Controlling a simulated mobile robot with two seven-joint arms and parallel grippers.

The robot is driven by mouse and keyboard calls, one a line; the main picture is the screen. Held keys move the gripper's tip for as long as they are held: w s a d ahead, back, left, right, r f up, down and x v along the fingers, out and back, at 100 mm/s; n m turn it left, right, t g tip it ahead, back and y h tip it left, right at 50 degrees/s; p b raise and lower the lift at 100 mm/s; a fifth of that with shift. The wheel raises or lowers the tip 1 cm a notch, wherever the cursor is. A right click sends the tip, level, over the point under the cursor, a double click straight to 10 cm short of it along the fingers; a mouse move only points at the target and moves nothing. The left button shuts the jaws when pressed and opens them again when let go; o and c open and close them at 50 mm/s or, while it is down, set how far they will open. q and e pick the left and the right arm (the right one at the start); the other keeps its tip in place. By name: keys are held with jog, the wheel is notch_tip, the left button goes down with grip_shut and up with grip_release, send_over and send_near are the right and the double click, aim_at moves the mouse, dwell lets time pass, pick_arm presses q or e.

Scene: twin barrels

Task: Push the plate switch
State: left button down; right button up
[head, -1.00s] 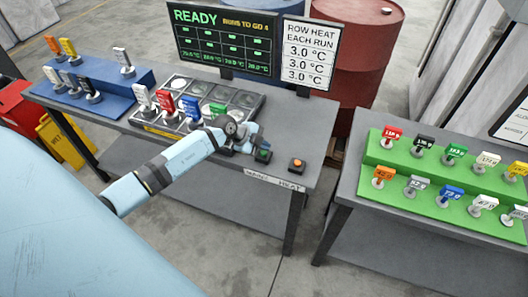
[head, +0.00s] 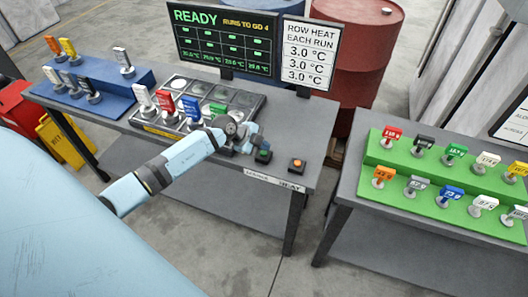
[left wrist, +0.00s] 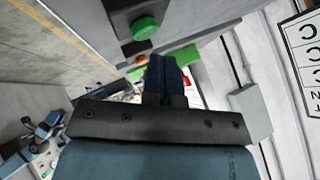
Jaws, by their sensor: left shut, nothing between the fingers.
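Two switch boxes sit on the front right of the middle grey table: one with a green button (head: 263,154) and one with an orange button (head: 297,164). I cannot tell for sure which is the plate switch. My left gripper (head: 249,146) is shut and empty, just behind and left of the green button's box. In the left wrist view its fingertips (left wrist: 167,72) are together, and the green button (left wrist: 145,28) shows beyond them. My right gripper is out of view.
A metal plate (head: 240,98) with round wells and several labelled weights-like pieces lies left of the buttons. A screen (head: 222,42) reads READY, runs to go 4. A red barrel (head: 362,60) stands behind. A second table (head: 350,182) stands at the right, past a gap.

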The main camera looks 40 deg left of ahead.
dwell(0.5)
pick_arm(q)
jog(key=shift+f, duration=0.1)
jog(key=shift+f, duration=0.35)
jog(key=shift+f, duration=0.35)
dwell(0.5)
jog(key=shift+r+p, duration=0.1)
jog(key=shift+p, duration=0.2)
jog(key=shift+r+p, duration=0.65)
jog(key=shift+p, duration=0.3)
